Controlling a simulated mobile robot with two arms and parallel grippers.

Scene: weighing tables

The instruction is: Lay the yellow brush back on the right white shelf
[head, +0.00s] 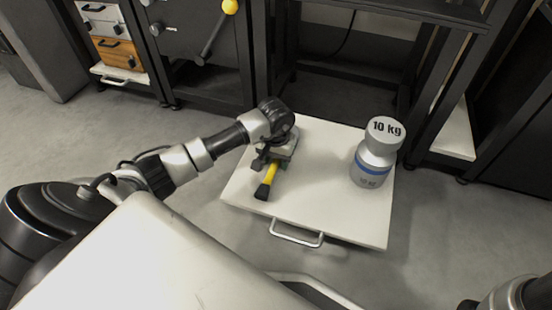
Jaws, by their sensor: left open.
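The yellow brush (271,177) has a yellow handle with a dark end and lies on the pulled-out white shelf (335,215). Its far part is hidden under my left gripper. My left gripper (266,161) is open, pointing down over the far part of the brush; I cannot tell whether the fingers touch it. My right gripper is not in view; only part of my right arm shows at the bottom right corner.
A grey 10 kg weight (370,172) with a blue band stands on the same shelf, right of the brush. The shelf has a front handle (297,238). Dark frames stand behind. Another white shelf (456,132) shows at right. A cabinet with drawers (118,52) stands at far left.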

